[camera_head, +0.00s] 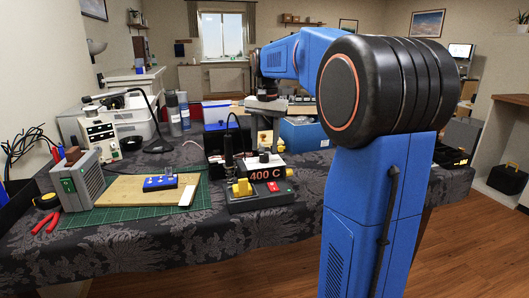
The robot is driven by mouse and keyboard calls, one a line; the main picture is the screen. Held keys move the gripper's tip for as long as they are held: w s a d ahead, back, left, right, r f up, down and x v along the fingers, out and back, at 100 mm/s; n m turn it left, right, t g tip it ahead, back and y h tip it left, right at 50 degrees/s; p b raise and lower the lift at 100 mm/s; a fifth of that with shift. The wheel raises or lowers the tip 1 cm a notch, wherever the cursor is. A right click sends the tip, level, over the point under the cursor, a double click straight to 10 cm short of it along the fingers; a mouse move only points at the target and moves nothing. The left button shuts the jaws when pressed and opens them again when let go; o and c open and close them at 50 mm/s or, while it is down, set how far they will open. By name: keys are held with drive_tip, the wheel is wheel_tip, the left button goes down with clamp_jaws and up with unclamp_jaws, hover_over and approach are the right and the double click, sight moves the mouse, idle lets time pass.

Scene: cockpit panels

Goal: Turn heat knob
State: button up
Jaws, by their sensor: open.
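A dark soldering station stands near the table's front edge, with a display (270,174) reading "400 C" in orange. A yellow knob (242,188), which looks like the heat knob, sits on the left of its low front unit (258,202). A red button (273,187) is to the knob's right. My blue arm rises at the right and reaches left over the back of the table. My gripper (266,108) is small in the picture, above and behind the station, well apart from the knob. It is open and I see nothing held.
A green cutting mat (130,213) with a wooden board (125,190) and a blue device (160,183) lies left of the station. A grey power unit (78,182) and red pliers (46,222) are farther left. A blue box (305,133) stands behind right.

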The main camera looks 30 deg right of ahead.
sight(264, 154)
drive_tip(key=shift+f, duration=1.65)
drive_tip(key=c, duration=1)
drive_tip(key=shift+c, duration=0.2)
drive_tip(key=n, duration=0.5)
drive_tip(key=shift+w+n, duration=0.1)
drive_tip(key=shift+n, duration=0.3)
drive_tip(key=n, duration=0.5)
drive_tip(key=shift+a+n, duration=0.1)
drive_tip(key=shift+n, duration=0.3)
